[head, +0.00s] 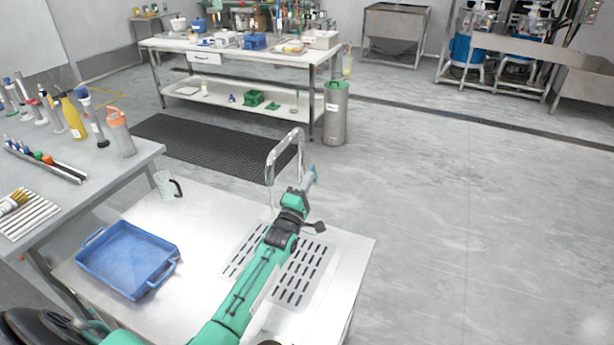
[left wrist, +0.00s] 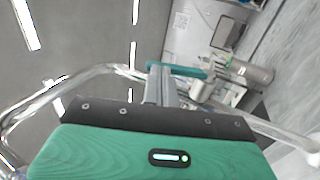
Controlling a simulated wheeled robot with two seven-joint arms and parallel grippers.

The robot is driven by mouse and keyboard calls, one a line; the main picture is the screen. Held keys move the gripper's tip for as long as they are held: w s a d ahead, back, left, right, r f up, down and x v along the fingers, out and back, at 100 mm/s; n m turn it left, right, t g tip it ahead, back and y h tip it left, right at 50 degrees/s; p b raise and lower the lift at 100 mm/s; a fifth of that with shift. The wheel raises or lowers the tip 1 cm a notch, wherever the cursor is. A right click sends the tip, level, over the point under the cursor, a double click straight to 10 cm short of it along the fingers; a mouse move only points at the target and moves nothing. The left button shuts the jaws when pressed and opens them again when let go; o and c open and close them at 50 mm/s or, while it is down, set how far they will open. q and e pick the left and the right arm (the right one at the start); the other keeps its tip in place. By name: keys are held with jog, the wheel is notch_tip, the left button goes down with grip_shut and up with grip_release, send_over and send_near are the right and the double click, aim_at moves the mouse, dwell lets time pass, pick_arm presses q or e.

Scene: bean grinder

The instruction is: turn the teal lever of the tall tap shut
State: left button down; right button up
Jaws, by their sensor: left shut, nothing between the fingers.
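In the head view a small blue-teal piece, probably the lever (head: 311,173), shows at the tip of my arm. My left gripper (head: 304,188) is shut and empty beside the tap; its fingers (left wrist: 160,84) are together. My right gripper is out of view.
The steel table (head: 210,215) carries a blue tray (head: 125,260), a mug (head: 167,185) and a slotted drain plate (head: 300,285) under my arm. A side table with bottles stands at the left. The floor on the right is clear.

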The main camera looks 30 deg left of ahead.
aim_at(311, 168)
pick_arm(q)
jog(key=shift+w+r, duration=1.05)
jog(key=shift+w, duration=0.1)
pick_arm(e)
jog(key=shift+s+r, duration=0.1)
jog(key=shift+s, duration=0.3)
pick_arm(q)
jog(key=shift+w+a+r, duration=0.1)
jog(key=shift+r, duration=0.15)
